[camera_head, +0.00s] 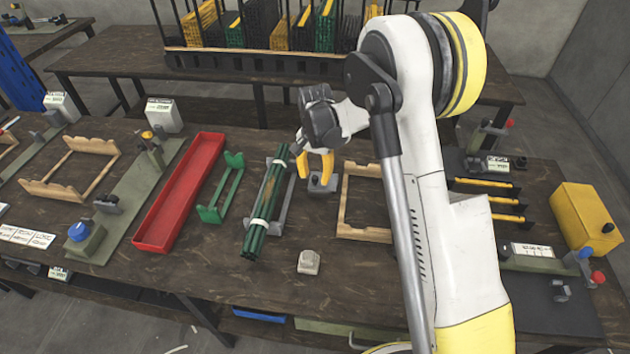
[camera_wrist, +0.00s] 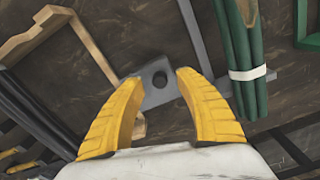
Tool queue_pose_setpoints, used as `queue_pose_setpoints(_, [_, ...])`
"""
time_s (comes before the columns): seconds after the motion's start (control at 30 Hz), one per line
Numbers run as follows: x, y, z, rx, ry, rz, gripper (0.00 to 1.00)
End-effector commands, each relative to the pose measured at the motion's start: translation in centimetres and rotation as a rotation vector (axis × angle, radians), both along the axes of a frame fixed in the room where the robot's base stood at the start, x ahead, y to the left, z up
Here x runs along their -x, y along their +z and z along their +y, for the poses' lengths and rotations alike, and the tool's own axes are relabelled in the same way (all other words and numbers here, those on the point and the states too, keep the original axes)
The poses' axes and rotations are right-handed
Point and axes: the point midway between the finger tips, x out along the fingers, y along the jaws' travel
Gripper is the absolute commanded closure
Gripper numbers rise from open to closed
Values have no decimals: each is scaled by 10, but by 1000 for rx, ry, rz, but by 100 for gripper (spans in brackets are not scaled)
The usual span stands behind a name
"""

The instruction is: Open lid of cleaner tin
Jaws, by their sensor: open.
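A small grey square tin with a round black knob on its lid (camera_head: 322,186) stands on the dark workbench, and it also shows in the wrist view (camera_wrist: 152,97). The lid appears to be on the tin. My gripper (camera_head: 315,176) has yellow fingers pointing down, close over the tin. In the wrist view my gripper (camera_wrist: 160,80) is open, with one finger on each side of the black knob. I cannot tell whether the fingers touch it. The fingers partly cover the tin in the head view.
A bundle of green tubes (camera_head: 265,207) on a grey rack lies just left of the tin. A wooden frame (camera_head: 363,233) stands to the right. A red tray (camera_head: 181,190) and green stand (camera_head: 209,214) are farther left. A small beige block (camera_head: 308,261) sits nearer the front edge.

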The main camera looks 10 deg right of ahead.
Motion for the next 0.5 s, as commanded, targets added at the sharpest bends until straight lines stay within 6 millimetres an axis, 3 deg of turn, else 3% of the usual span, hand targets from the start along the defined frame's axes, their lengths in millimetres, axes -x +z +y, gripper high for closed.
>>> queue_pose_setpoints(0.1, [0,-9,0,0,0,0,59])
queue_pose_setpoints(0.4, [0,-9,0,0,0,0,60])
queue_pose_setpoints(0.5, [0,-9,0,0,0,0,91])
